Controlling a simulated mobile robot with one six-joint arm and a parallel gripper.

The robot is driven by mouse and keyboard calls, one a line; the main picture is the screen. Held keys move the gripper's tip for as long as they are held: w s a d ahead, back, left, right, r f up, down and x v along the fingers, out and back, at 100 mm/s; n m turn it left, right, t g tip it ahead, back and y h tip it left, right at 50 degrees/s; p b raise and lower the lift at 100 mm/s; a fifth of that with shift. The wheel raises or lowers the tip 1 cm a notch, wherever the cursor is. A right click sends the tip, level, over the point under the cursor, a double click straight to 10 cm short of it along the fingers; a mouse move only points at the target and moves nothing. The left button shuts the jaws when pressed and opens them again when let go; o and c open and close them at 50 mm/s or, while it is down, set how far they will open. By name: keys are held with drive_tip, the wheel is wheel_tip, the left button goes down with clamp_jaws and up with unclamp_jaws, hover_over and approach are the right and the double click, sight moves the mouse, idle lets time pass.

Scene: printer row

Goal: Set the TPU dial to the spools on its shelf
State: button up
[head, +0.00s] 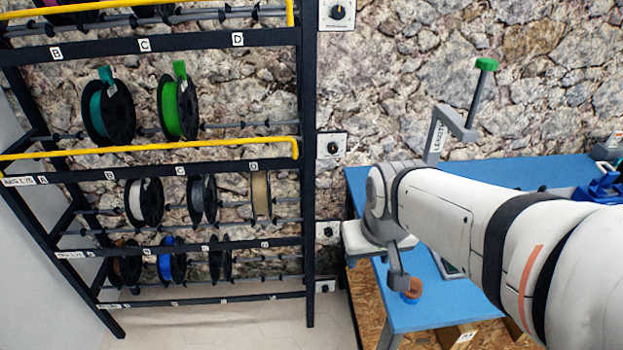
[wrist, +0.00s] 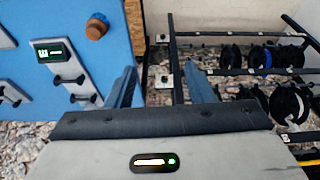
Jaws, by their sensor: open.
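Several dials, each a black knob on a pale plate, run down the wall beside the rack's right post: a top one (head: 337,12), a second (head: 332,148), a third (head: 327,231) and a lowest (head: 325,285), partly hidden. I cannot read which shelf is TPU. Teal (head: 95,112) and green (head: 170,108) spools hang on one shelf; white (head: 145,202), grey (head: 202,200) and beige (head: 261,195) below; brown (head: 128,265), blue (head: 166,260) and black (head: 220,262) lowest. My gripper (wrist: 162,86) is open and empty. Two dials show between its fingers in the wrist view.
A blue table (head: 430,312) stands right of the rack, with an orange-brown knob (head: 411,291) near its front corner. A grey upright with a green top (head: 486,64) rises behind it. Yellow rails (head: 150,148) cross the rack's front. Floor below the rack is clear.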

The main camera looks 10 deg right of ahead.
drive_tip(key=w+d+f+n+t+p, duration=0.1)
drive_tip(key=w+f+n+t+p, duration=0.15)
drive_tip(key=w, duration=1.65)
drive_tip(key=n+t+y+p, duration=0.1)
drive_tip(key=n+t+p, duration=0.4)
drive_tip(key=t+p, duration=0.25)
hover_over(329, 235)
drive_tip(key=d, duration=0.1)
wheel_tip(329, 235, down, 20)
drive_tip(key=s+f+n+t+p, duration=0.2)
drive_tip(key=s+f+t, duration=0.3)
drive_tip(key=s+f, duration=0.5)
drive_tip(key=shift+y, duration=0.4)
drive_tip(key=w, duration=0.2)
drive_tip(key=w+p, duration=0.1)
drive_tip(key=w, duration=0.2)
drive_tip(key=w+a+f+p, duration=0.1)
drive_tip(key=w, duration=0.2)
drive_tip(key=shift+w, duration=0.25)
